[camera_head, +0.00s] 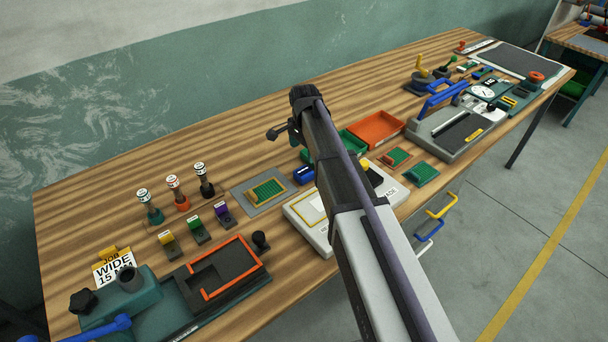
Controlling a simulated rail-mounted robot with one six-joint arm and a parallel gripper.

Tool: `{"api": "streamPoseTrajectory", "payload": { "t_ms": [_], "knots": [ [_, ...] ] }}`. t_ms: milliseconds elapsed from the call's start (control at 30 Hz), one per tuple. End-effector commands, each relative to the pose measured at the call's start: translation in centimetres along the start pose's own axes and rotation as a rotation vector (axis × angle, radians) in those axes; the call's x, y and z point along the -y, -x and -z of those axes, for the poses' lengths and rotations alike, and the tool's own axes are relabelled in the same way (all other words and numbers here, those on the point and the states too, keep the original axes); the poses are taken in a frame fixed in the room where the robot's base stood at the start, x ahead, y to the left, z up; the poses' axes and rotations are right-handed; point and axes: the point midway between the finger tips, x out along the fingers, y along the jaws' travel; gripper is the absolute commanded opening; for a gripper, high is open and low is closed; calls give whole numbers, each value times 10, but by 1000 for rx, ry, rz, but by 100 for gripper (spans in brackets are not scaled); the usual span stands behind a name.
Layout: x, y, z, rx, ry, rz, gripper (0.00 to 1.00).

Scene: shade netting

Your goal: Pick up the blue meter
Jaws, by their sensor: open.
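A small blue block with a pale mark (304,174) sits on the wooden bench, just left of my arm. It is the likeliest blue meter, but it is too small to read. My gripper (273,133) is open at the end of my arm, above the bench and up-left of the blue block, apart from it. I see nothing held in it. My arm crosses the middle of the view and hides part of the bench behind it.
A grey mat with a green grid piece (266,191) lies left of the blue block. An orange tray (377,129) and green tray (352,142) lie to the right. A white panel (307,215) is in front. Bare wood (215,130) lies toward the wall.

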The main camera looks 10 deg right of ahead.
Motion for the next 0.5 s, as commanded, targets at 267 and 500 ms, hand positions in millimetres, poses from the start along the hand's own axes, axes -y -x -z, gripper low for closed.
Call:
{"api": "streamPoseTrajectory", "payload": {
  "t_ms": [267, 500],
  "knots": [
    [0, -56, 0, 0, 3, 0, 83],
    [1, -62, 0, 0, 4, 0, 83]
  ]
}}
